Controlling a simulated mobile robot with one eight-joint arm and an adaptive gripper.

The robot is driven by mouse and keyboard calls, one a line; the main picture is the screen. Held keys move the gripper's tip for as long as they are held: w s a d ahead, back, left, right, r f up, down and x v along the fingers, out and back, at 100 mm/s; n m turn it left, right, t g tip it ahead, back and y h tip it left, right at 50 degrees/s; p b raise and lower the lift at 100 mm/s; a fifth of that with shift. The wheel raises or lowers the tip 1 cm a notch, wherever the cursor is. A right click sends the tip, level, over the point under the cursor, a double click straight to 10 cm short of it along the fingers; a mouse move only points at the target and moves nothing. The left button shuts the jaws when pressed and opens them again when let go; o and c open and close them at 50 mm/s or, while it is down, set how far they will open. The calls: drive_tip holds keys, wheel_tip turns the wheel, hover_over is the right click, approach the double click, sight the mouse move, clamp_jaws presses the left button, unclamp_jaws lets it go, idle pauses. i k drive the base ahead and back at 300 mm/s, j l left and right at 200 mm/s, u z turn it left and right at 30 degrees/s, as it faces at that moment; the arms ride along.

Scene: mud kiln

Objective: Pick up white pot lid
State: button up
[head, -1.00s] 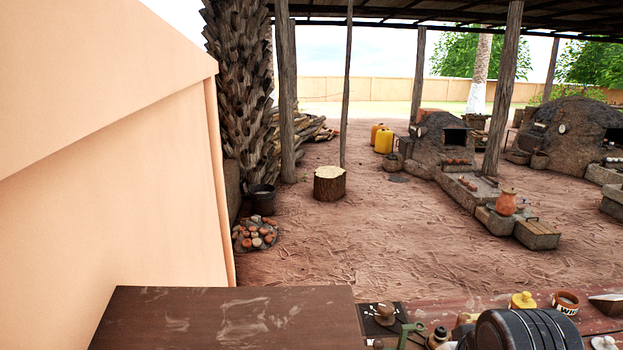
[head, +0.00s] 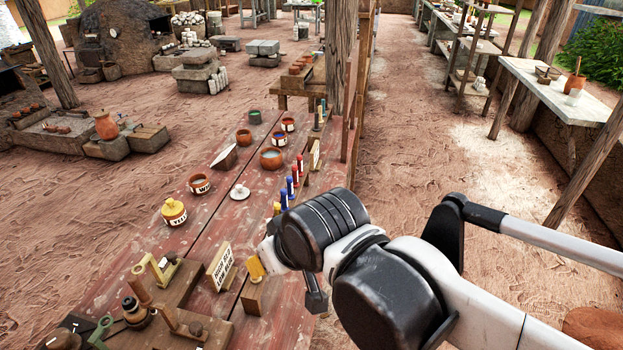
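A small white pot lid (head: 239,191) with a raised knob lies on the reddish wooden table (head: 205,240), near the middle of its width. It stands apart from the pots around it. My gripper (head: 317,300) is mostly hidden behind my arm's wrist; only a dark finger-like part shows, pointing down near the table's right edge. The lid is up and to the left of it in the picture. I cannot see whether the gripper is open or shut.
A yellow-lidded pot (head: 174,212), a brown pot with white band (head: 200,185) and a wider brown bowl (head: 271,158) surround the lid. Blue- and red-handled tools (head: 290,187) stand along the right edge. A small sign (head: 221,266) stands nearer.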

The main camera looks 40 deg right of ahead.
sight(240, 193)
drive_tip(key=z, duration=0.3)
drive_tip(key=i+l, duration=1.25)
drive_tip(key=l, duration=0.25)
